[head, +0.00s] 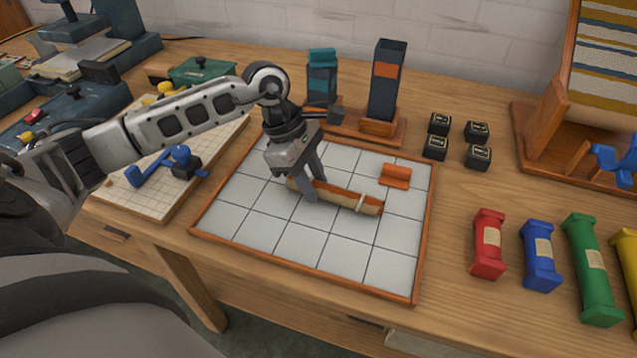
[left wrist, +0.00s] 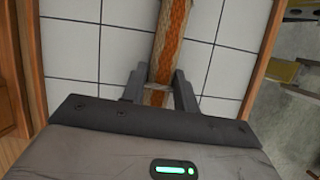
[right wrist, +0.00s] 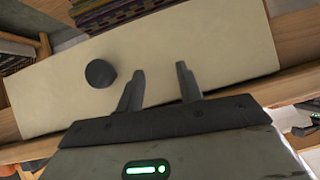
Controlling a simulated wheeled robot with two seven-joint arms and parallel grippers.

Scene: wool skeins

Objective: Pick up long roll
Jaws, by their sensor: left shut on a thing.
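The long roll (head: 345,196) is a tan and orange-brown roll with a pale band near its right end. It lies over the white gridded board (head: 290,238) with the wooden rim. My left gripper (head: 308,190) is shut on the roll near its left end. In the left wrist view the roll (left wrist: 170,45) runs up between the two fingers (left wrist: 158,88). I cannot tell whether the roll touches the board. My right gripper (right wrist: 160,85) shows only in the right wrist view, with its fingers apart and nothing between them.
A small orange piece (head: 395,176) lies on the board's far right. Dark upright boxes (head: 386,80) stand behind it. Several small black blocks (head: 437,146) and coloured skeins, such as a red one (head: 488,244), lie to the right. A pale surface with a dark round knob (right wrist: 100,73) faces my right gripper.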

